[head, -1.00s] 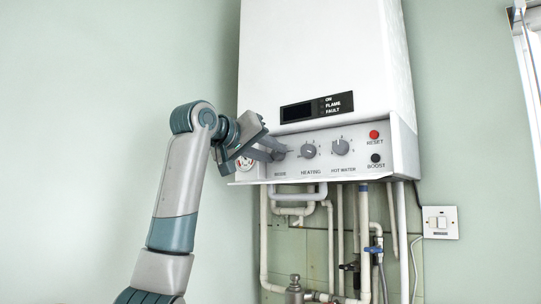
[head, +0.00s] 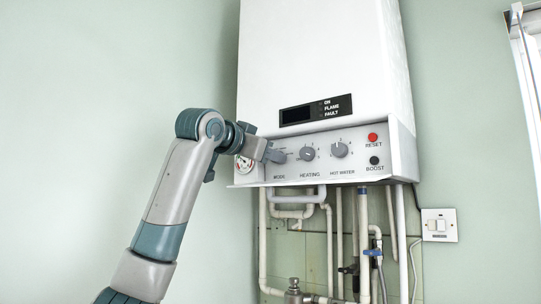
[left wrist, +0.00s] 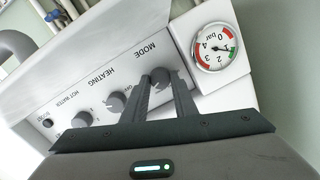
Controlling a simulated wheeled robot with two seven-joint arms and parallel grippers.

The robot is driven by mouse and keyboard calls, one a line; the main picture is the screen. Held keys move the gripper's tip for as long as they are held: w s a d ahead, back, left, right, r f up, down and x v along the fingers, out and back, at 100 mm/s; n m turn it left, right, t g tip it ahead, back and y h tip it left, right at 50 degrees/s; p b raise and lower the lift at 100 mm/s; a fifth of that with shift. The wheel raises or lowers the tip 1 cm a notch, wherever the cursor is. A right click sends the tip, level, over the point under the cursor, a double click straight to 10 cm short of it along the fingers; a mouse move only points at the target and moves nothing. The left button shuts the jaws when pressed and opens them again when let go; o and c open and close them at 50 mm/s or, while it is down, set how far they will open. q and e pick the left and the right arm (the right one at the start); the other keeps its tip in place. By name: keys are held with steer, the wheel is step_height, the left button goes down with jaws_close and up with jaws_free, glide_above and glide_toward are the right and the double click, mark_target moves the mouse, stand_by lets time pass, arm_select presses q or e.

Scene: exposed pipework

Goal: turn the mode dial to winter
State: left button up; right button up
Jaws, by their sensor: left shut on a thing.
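The mode dial (head: 279,156) is a grey knob at the left of the boiler's control panel, above the word MODE. In the left wrist view the mode dial (left wrist: 160,77) sits between my two dark finger tips. My left gripper (head: 271,155) reaches it from the left and is shut on it; it also shows in the left wrist view (left wrist: 162,84). The fingers hide part of the dial and its marks, so I cannot read which mode it points to. My right gripper is in neither view.
The heating dial (head: 307,154) and hot water dial (head: 340,150) are right of the mode dial. A round pressure gauge (left wrist: 214,47) is close beside my gripper. The red reset button (head: 373,137) and black boost button (head: 374,160) are farther right. Pipes (head: 330,240) run below the boiler.

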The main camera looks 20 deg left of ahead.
arm_select(q)
steer(key=shift+f+m, duration=0.1)
steer(key=shift+m, duration=0.4)
steer(key=o, duration=1)
steer(key=shift+o, duration=0.2)
steer(key=shift+b+v, duration=0.6)
steer(key=shift+v, duration=0.25)
steer(key=b+v, duration=0.6)
steer(key=v, duration=0.9)
steer(key=shift+s+b, duration=0.3)
steer(key=shift+b, duration=0.1)
